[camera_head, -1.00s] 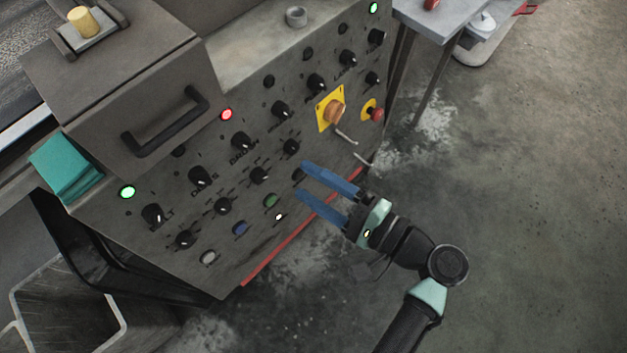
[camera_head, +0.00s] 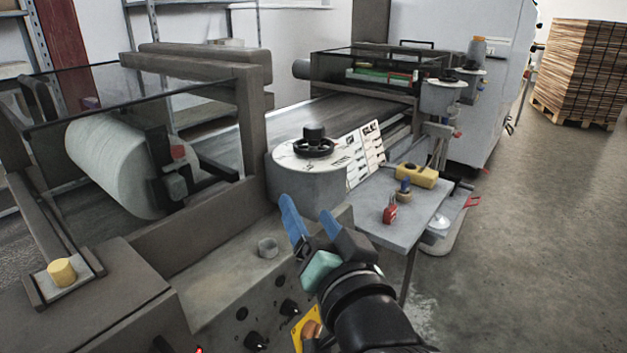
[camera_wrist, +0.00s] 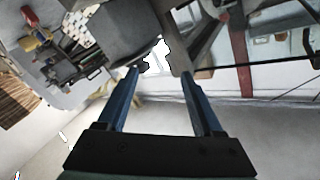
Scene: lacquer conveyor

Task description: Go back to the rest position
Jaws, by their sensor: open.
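My gripper (camera_head: 308,222) is raised above the front of the control panel, with its blue fingers pointing up and away in the head view. In the wrist view the two blue fingers (camera_wrist: 160,85) are apart with nothing between them. The grey control panel (camera_head: 222,300) lies below and left of the gripper, with black knobs on its sloped face. Part of the panel and its yellow switch plate (camera_head: 303,325) is hidden by my arm.
A side table (camera_head: 425,205) with a red padlock (camera_head: 390,212) and a yellow box (camera_head: 416,176) stands right of the gripper. A round dial unit (camera_head: 310,180) stands behind it. A white roller (camera_head: 115,160) is at left. Open floor (camera_head: 530,240) lies to the right.

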